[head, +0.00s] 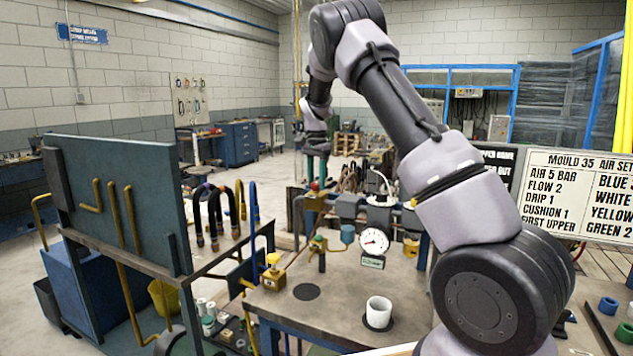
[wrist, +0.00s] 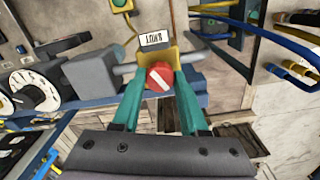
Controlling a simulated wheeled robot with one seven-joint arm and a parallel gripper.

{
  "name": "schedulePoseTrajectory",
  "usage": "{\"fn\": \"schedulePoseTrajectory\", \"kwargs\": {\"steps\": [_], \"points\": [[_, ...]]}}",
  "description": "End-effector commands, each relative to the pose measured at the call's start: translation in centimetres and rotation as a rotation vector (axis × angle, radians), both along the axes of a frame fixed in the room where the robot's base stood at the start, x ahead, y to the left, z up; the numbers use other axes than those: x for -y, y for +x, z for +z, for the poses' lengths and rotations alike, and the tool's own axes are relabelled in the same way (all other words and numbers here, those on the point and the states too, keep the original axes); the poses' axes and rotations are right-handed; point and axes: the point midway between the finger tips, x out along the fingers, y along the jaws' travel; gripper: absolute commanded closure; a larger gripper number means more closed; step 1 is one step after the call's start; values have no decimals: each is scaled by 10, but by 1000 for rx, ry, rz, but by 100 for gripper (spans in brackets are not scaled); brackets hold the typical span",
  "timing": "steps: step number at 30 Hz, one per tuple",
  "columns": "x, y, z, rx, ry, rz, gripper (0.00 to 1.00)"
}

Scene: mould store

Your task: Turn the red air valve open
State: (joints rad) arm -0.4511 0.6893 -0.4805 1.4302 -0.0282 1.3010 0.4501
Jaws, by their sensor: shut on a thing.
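The red air valve (head: 315,186) is a round red knob on a brass body, on the pipework at the back of the bench. In the wrist view the red knob (wrist: 159,77) carries a white stripe that runs slightly slanted across its face. My gripper (head: 318,163) is above it, pointing down. In the wrist view its two teal fingers stand one on each side of the knob, closed on it. A small white label (wrist: 154,39) lies beside the valve; its text is upside down and hard to read, perhaps "SHUT".
A white-faced gauge (head: 374,241) stands right of the valve. On the bench (head: 335,321) are a yellow-topped valve (head: 273,261), a dark round mat (head: 307,292) and a white cup (head: 379,310). Bent hoses (head: 215,210) rise at left. A settings board (head: 583,190) stands at right.

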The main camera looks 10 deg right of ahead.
Motion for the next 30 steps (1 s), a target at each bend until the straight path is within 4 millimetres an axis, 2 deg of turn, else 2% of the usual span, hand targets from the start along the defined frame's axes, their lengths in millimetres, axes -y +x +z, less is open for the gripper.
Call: {"fn": "schedulePoseTrajectory", "kwargs": {"steps": [21, 30], "points": [[1, 1, 1, 3, 1, 675, 100], [0, 1, 1, 3, -1, 908, 100]]}}
